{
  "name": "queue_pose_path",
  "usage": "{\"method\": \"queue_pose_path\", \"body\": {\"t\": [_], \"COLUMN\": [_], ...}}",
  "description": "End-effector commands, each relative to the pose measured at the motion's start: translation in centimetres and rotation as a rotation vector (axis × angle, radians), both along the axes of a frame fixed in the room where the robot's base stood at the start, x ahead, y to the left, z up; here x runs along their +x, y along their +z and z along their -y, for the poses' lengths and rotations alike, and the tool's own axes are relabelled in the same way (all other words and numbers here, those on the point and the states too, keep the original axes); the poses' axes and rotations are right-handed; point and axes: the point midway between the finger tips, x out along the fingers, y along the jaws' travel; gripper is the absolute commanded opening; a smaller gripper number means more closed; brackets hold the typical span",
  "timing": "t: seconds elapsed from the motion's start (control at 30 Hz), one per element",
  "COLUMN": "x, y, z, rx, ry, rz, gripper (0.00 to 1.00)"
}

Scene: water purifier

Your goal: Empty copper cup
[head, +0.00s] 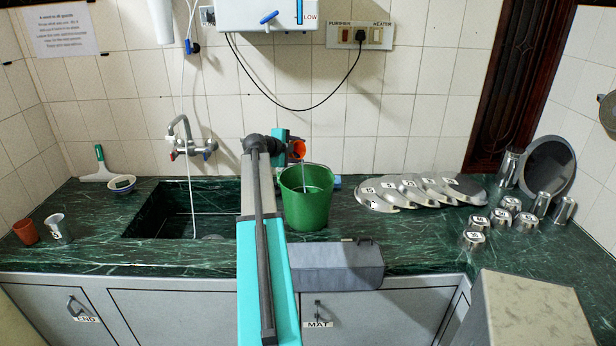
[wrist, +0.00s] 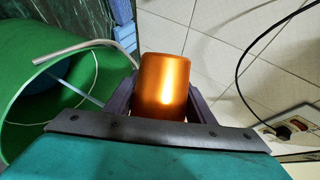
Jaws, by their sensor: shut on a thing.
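The orange copper cup (head: 298,149) is in my gripper at the back of the counter, above the green bucket (head: 307,203). Its mouth is tipped toward the bucket, and a thin pale stream runs down from it inside the bucket's rim. In the wrist view the cup (wrist: 165,85) sits between both fingers of my gripper (wrist: 163,100), which is shut on it. The bucket (wrist: 30,110) shows at the left there, with the pale streak across its opening. The cup's inside is hidden in the wrist view.
The sink (head: 165,212) lies left of my arm, below a tap (head: 186,140). A reddish-brown cup (head: 26,232) and a metal cup (head: 58,228) stand at far left. Overlapping steel plates (head: 385,196) and several steel cups (head: 473,240) are at right. A black cord hangs behind.

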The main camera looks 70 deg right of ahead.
Motion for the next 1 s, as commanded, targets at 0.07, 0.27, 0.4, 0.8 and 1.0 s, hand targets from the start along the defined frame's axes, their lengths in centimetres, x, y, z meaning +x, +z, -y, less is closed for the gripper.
{"method": "queue_pose_path", "body": {"t": [0.07,0.27,0.4,0.8,1.0], "x": [-0.1,-0.3,-0.4,-0.9,-1.1], "y": [-0.2,-0.1,0.0,0.2,0.4], "z": [-0.1,-0.2,-0.2,-0.4,-0.5], "rx": [-0.005,-0.013,-0.020,-0.038,-0.047], "ry": [0.001,0.001,0.001,0.000,0.000], "rz": [0.008,0.029,0.044,0.083,0.103], "gripper": [0.22,0.22,0.22,0.22,0.22]}}
